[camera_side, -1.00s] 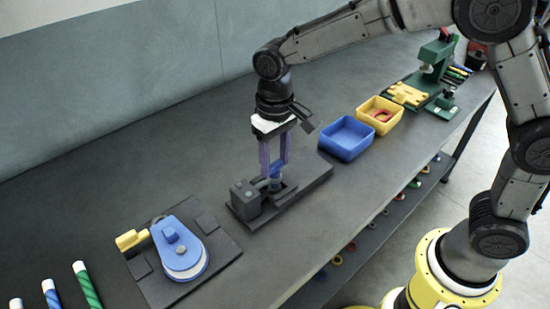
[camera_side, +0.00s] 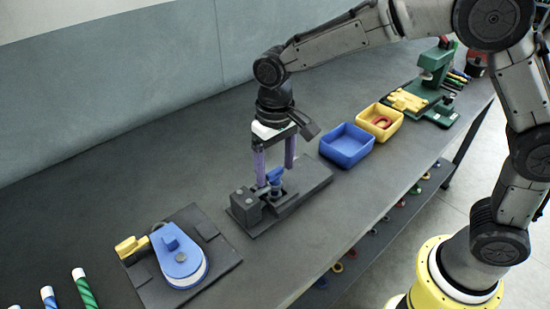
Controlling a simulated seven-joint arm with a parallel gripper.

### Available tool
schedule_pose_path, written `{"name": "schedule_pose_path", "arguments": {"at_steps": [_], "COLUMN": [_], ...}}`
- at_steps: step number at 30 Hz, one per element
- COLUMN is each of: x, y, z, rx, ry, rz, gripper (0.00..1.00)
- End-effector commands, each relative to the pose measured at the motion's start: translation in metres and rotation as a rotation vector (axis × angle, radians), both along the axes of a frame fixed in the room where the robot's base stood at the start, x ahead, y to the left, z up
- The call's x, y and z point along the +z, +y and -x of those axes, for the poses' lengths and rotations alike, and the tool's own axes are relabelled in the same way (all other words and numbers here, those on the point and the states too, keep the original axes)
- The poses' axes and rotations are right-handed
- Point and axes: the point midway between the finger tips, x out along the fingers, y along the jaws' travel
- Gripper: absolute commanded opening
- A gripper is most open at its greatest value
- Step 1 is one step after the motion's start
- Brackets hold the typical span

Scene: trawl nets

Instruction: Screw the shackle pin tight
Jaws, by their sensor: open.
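The shackle pin appears to be the small blue piece (camera_side: 274,176) standing upright in the dark grey fixture (camera_side: 307,186) at mid-table. My gripper (camera_side: 275,180) points straight down over it, with its two purple fingers apart on either side of the blue piece. The gripper is open, and a gap shows between the fingers and the blue head. The shackle body is small and partly hidden by the fixture's block, so I cannot tell how deep the pin sits.
A blue pulley block (camera_side: 177,252) lies on a dark plate at the front left, with a yellow piece (camera_side: 131,246) beside it. An empty blue bin (camera_side: 346,146), a yellow bin (camera_side: 380,121) with red parts and a green press (camera_side: 436,82) stand to the right.

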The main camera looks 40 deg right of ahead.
Motion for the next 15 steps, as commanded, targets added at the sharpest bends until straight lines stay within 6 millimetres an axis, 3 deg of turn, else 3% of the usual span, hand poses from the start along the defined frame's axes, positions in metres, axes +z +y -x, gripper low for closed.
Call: {"name": "schedule_pose_path", "arguments": {"at_steps": [5, 15], "x": [0.016, 0.088], "y": [0.000, 0.000], "z": [-0.001, -0.001], "rx": [0.000, 0.000], "ry": [-0.004, -0.006], "rz": [-0.002, -0.003], "gripper": [0.82, 0.82]}}
